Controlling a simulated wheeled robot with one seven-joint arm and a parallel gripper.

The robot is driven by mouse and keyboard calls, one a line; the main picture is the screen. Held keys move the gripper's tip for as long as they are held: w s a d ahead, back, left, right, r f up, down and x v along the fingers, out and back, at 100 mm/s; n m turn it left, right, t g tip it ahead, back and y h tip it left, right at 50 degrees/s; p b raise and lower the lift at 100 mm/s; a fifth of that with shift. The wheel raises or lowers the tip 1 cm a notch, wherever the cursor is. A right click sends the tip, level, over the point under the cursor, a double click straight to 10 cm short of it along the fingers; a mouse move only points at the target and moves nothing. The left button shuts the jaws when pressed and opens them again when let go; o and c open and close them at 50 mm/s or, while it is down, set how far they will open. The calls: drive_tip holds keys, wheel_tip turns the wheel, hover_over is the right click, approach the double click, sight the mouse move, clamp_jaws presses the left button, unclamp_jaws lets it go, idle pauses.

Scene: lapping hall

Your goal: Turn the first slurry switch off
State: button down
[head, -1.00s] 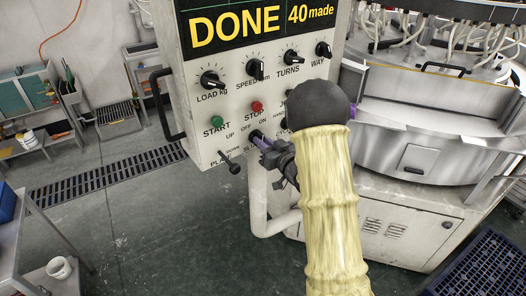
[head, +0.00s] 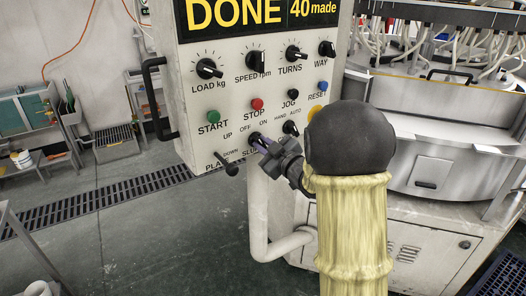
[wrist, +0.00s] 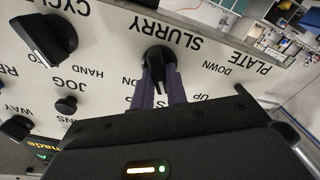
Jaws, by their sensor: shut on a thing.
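The slurry switch (head: 254,138) is a black rotary knob low on the white control panel, below the OFF and ON marks. In the wrist view the panel is upside down and the switch (wrist: 158,56) is above the gripper, beside the SLURRY label. My gripper (head: 263,145) reaches it from the lower right. Its two purple fingers (wrist: 163,86) are shut on the knob's handle, one on each side. The handle lies between the fingers; which mark it points to I cannot tell. In the wrist view ON shows to the left, while OFF is hidden.
A black PLATE lever (head: 228,164) sticks out left of the switch. The CYCLE knob (head: 290,128) is close on the right, partly behind my arm. Green START (head: 213,117) and red STOP (head: 257,104) buttons are above. A lapping machine (head: 430,150) stands at the right.

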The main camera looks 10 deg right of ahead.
idle(0.3)
drive_tip(key=c, duration=1.4)
unclamp_jaws()
drive_tip(key=b+v, duration=0.3)
drive_tip(key=v, duration=1.4)
drive_tip(key=shift+s, duration=0.25)
drive_tip(key=shift+w, duration=0.1)
